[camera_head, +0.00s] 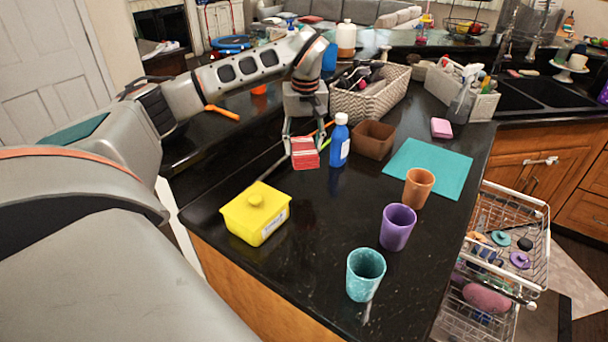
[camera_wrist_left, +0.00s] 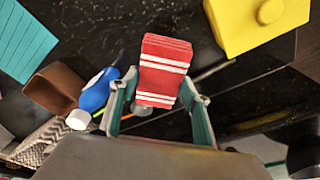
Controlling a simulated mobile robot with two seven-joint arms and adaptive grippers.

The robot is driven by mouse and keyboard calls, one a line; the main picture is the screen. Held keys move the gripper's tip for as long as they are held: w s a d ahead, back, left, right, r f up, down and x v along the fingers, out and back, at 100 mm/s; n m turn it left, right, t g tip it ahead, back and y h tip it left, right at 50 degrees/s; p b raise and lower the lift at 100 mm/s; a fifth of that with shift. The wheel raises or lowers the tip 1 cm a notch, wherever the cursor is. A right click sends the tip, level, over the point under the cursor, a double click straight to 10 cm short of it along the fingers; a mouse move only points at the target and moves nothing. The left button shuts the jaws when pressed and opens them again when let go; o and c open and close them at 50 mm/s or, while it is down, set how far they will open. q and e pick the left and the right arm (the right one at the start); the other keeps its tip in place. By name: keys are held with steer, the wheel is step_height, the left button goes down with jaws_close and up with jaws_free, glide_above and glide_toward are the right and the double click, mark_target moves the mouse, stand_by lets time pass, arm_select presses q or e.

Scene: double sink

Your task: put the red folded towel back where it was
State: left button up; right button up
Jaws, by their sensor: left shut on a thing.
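The red folded towel (camera_head: 305,154) has white stripes and hangs in my left gripper (camera_head: 303,138), over the black counter near its left edge. In the left wrist view the towel (camera_wrist_left: 162,72) sits between the two fingers of my left gripper (camera_wrist_left: 160,108). The blue bottle (camera_head: 340,142) stands just right of the towel. The spot where the towel was is not marked in these frames. My right gripper is not in view.
A yellow lidded box (camera_head: 256,214) stands front left of the towel. A brown box (camera_head: 373,140), teal mat (camera_head: 440,168), orange cup (camera_head: 418,188), purple cup (camera_head: 397,228) and teal cup (camera_head: 365,274) are to the right. A woven basket (camera_head: 372,106) stands behind. The counter's middle is clear.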

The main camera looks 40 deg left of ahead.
arm_select(q)
step_height(320, 180, down, 10)
steer(key=shift+f, duration=0.15)
stand_by(0.4)
steer(key=shift+f, duration=0.1)
steer(key=o, duration=1)
steer(key=r, duration=0.4)
steer(key=d+r, duration=0.1)
steer(key=r, duration=0.3)
steer(key=s+r, duration=0.1)
steer(key=r, duration=0.3)
steer(key=shift+s+d, duration=0.1)
steer(key=shift+d, duration=0.15)
